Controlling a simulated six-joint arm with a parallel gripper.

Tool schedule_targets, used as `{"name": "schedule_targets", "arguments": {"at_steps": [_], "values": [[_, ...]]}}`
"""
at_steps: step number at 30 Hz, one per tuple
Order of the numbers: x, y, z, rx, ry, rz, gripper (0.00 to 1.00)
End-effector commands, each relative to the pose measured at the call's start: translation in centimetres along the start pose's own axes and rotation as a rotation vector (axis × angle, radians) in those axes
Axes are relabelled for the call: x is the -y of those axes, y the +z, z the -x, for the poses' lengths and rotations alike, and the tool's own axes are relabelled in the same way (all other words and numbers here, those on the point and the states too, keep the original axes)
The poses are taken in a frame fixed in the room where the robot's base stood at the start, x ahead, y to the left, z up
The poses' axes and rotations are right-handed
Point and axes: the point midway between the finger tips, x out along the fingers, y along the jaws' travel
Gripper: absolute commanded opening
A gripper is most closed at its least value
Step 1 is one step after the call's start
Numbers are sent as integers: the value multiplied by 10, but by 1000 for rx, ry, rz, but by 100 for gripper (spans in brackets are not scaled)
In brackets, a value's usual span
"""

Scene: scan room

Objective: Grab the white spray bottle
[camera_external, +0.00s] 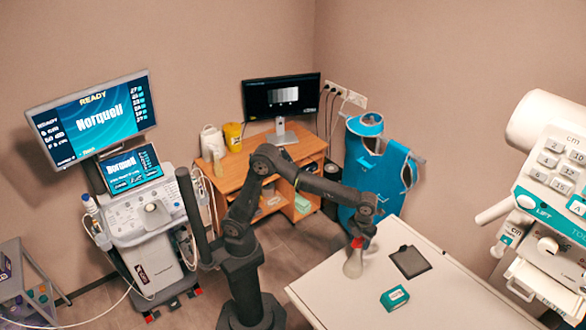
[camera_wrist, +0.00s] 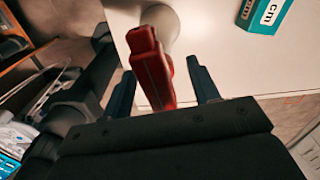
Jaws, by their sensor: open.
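The white spray bottle (camera_external: 353,264) stands on the white table near its left edge, with a red trigger head on top. In the wrist view its red head (camera_wrist: 151,68) reaches between the two fingers of my gripper (camera_wrist: 165,88), and part of the pale body (camera_wrist: 187,28) shows beyond it. My gripper (camera_external: 358,236) is open around the head, with a finger on each side. A gap shows on each side of the head, wider on the right. In the external view the gripper partly hides the top of the bottle.
A teal and white box (camera_external: 395,298) lies on the white table (camera_external: 445,290) to the right of the bottle; it also shows in the wrist view (camera_wrist: 265,14). A dark flat pad (camera_external: 410,261) lies further back. The table's right part is clear. A large white machine (camera_external: 555,180) stands at the right.

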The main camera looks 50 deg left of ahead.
Motion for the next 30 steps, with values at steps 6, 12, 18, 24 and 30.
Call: {"name": "schedule_targets", "arguments": {"at_steps": [6,12,18,24,30], "values": [[0,0,0,0,0,0,42],[0,0,0,0,0,0,2],[0,0,1,0,-1,0,0],[0,0,1,0,-1,0,0],[0,0,1,0,-1,0,0]]}}
